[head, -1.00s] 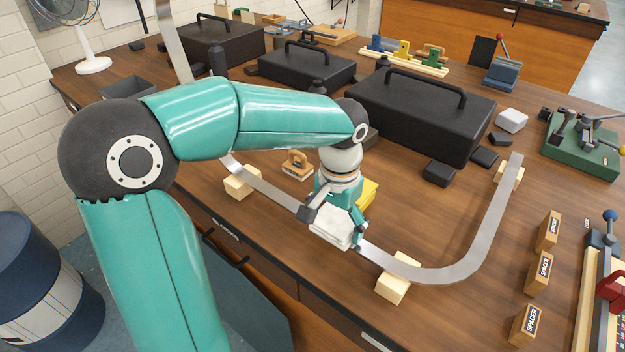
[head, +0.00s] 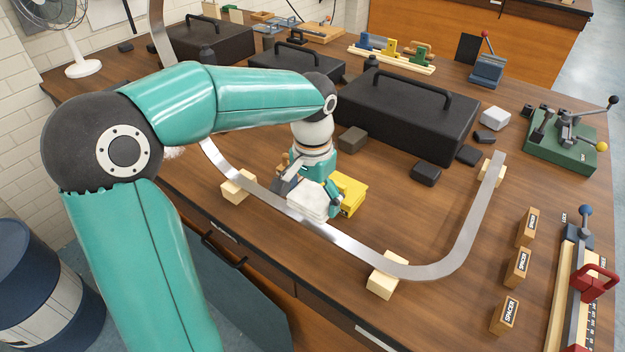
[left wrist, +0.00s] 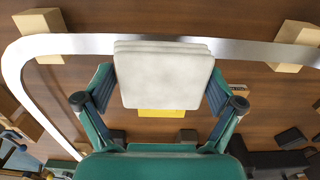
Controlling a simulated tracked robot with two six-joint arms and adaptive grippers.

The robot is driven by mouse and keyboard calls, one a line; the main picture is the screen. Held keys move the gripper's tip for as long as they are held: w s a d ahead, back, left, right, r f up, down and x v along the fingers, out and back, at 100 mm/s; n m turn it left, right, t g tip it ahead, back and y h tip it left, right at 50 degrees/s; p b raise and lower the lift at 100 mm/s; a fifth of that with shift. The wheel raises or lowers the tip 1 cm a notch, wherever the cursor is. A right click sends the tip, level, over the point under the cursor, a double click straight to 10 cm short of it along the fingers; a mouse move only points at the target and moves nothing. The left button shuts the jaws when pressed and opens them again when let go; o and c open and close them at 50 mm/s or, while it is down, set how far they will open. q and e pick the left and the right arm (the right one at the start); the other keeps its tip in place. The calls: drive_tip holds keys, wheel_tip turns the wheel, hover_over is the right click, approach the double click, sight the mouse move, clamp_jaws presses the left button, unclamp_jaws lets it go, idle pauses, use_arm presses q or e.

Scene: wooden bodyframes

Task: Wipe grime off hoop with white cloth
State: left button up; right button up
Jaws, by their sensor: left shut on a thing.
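The hoop (head: 352,248) is a bent, shiny grey metal strip, curving along the bench top on small wooden blocks. The white cloth (head: 307,200) is a thick folded pad. My left gripper (head: 311,188) is shut on it and holds it at the hoop's front stretch, between two support blocks. In the left wrist view the cloth (left wrist: 163,75) covers part of the hoop (left wrist: 75,43); I cannot tell how firmly it touches. I make out no clear grime on the visible metal. My right gripper is not in view.
Wooden support blocks (head: 387,276) hold up the strip. A yellow block (head: 350,193) stands just behind the cloth. Black cases (head: 405,115) fill the back. Spacer blocks (head: 517,268) and a clamp fixture (head: 582,275) are at the right.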

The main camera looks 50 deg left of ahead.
use_arm(q)
drive_tip(key=shift+r+p, duration=0.75)
drive_tip(key=shift+r, duration=0.55)
